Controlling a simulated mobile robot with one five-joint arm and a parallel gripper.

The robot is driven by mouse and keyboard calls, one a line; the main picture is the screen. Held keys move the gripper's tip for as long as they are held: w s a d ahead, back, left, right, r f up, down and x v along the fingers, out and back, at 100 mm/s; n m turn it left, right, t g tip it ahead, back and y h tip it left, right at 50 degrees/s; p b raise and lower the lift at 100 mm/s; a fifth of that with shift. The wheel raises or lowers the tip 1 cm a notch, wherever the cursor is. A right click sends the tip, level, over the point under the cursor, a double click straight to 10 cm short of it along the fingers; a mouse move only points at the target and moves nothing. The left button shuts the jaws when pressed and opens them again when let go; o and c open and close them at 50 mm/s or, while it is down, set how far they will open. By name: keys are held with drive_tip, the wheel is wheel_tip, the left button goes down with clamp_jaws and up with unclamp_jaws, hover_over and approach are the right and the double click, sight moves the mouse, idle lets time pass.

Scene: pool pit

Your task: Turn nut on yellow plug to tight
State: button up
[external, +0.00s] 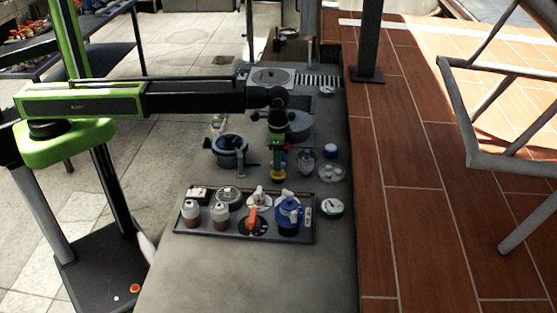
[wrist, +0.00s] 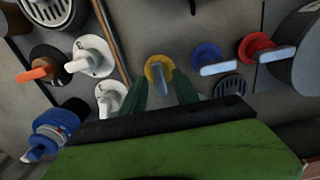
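The yellow plug (wrist: 154,64) is a yellow ring with a grey lever-like piece (wrist: 164,82) across it, in the upper middle of the wrist view. In the external view the yellow plug (external: 278,179) stands on the grey surface just behind the black tray. My gripper (wrist: 160,88) has its two dark green fingers apart, one on each side of the grey piece, with gaps visible. In the external view my gripper (external: 277,153) points down, directly above the plug. Whether a fingertip touches the plug cannot be told.
A black tray (external: 190,231) with jars, an orange-handled valve (external: 253,219) and a blue valve (external: 289,212) lies in front. Blue (wrist: 207,56) and red (wrist: 256,47) valves stand right of the plug in the wrist view. A white valve (wrist: 110,97) is close on its left.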

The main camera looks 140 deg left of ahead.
drive_tip(key=shift+r, duration=0.1)
wheel_tip(320, 180, up, 17)
drive_tip(key=p, duration=1.7)
drive_tip(key=shift+r, duration=0.15)
